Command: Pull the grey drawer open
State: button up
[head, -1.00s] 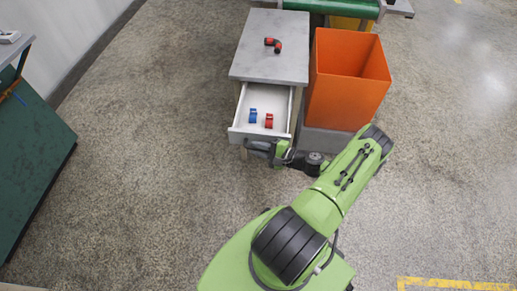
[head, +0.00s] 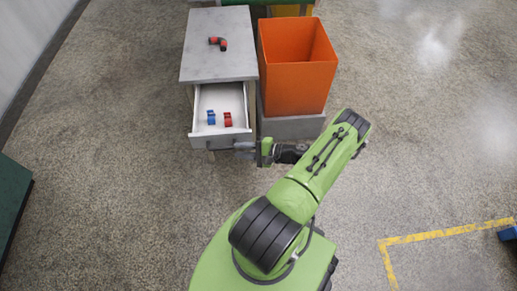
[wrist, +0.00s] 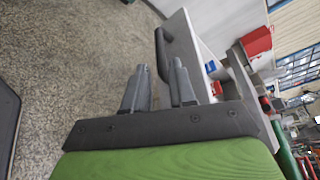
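The grey drawer (head: 221,139) stands pulled out from the front of a cabinet with a grey top. Its white inside shows, with a blue part (head: 211,117) and a red part (head: 228,119) lying in it. My gripper (head: 238,149) is at the right part of the drawer front, close to it. In the wrist view the dark bar handle (wrist: 162,52) runs along the drawer front, its near end by my fingertips (wrist: 158,72). The two fingers are apart, with a gap between them. I cannot tell whether either finger touches the handle.
An orange bin (head: 297,72) stands on a grey base just right of the cabinet. A red and black part (head: 218,43) lies on the cabinet top (head: 215,65). The floor in front and to the left is clear. A dark green bench edge (head: 12,205) is at far left.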

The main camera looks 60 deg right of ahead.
jog(key=v, duration=0.8)
jog(key=w+a+r+n+g+p, duration=0.2)
jog(key=w+a+r+n+g, duration=0.25)
jog(key=r, duration=0.45)
jog(key=w+a+r+n+g+p, duration=0.3)
jog(key=a+r+n+g, duration=0.15)
jog(key=r, duration=0.45)
jog(key=w+a+r+n+g+p, duration=0.25)
jog(key=w+a+r+n, duration=0.2)
jog(key=r, duration=0.55)
jog(key=s+a+r+n+h+p, duration=0.2)
jog(key=s+a+r+n+h, duration=0.2)
jog(key=a+r, duration=0.65)
jog(key=s+a+r+n+t+h+p, duration=0.1)
jog(key=s+a+r+n+t+p, duration=0.1)
jog(key=s+r, duration=0.5)
jog(key=shift+s+a+n, duration=0.55)
jog(key=shift+s+a, duration=0.3)
jog(key=shift+a, duration=0.35)
